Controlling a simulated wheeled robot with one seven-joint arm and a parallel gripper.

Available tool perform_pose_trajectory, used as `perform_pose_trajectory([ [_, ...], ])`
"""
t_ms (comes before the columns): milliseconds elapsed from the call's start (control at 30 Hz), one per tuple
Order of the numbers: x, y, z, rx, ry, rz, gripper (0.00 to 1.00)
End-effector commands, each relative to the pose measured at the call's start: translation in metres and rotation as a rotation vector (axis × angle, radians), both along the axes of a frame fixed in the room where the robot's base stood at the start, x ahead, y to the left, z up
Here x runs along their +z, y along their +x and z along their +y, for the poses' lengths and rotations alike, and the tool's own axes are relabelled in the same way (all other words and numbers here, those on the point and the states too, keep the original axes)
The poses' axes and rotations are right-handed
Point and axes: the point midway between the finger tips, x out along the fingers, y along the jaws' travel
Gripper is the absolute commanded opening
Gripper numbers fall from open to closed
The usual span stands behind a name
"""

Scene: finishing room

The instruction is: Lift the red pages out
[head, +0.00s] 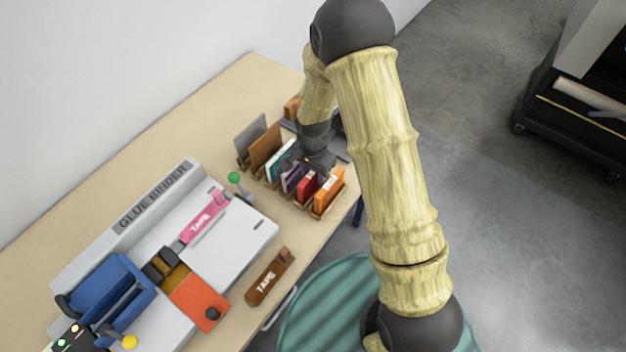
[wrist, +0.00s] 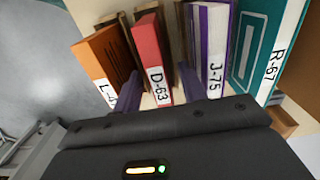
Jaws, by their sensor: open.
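The red pages (head: 307,184) stand upright in a wooden slotted rack (head: 318,213), between orange pages (head: 329,188) and purple pages (head: 291,178). In the wrist view the red pages (wrist: 146,42) carry a white label reading D-63. My gripper (wrist: 158,80) is open, with one dark finger on each side of the red pages: one toward the orange pages, one toward the purple pages labelled J-75 (wrist: 212,45). Contact with the red pages cannot be told. In the head view my gripper (head: 318,163) is over the rack, its fingers mostly hidden.
Teal pages labelled R-67 (wrist: 262,40) stand beyond the purple ones. Brown (head: 265,147) and grey (head: 249,136) pages stand at the rack's left. The table's back left is bare.

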Motion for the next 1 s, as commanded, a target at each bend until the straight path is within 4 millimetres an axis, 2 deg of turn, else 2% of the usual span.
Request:
perform_pose_trajectory([
  [100,0.0,0.0,0.0,0.0,0.0,0.0,0.42],
  [300,0.0,0.0,0.0,0.0,0.0,0.0,0.03],
  [333,0.0,0.0,0.0,0.0,0.0,0.0,0.0],
  [733,0.005,0.0,0.0,0.0,0.0,-0.001,0.0],
  [867,0.018,0.001,0.0,0.0,0.001,-0.003,0.0],
  [1000,0.04,0.002,0.001,0.0,0.001,-0.006,0.0],
])
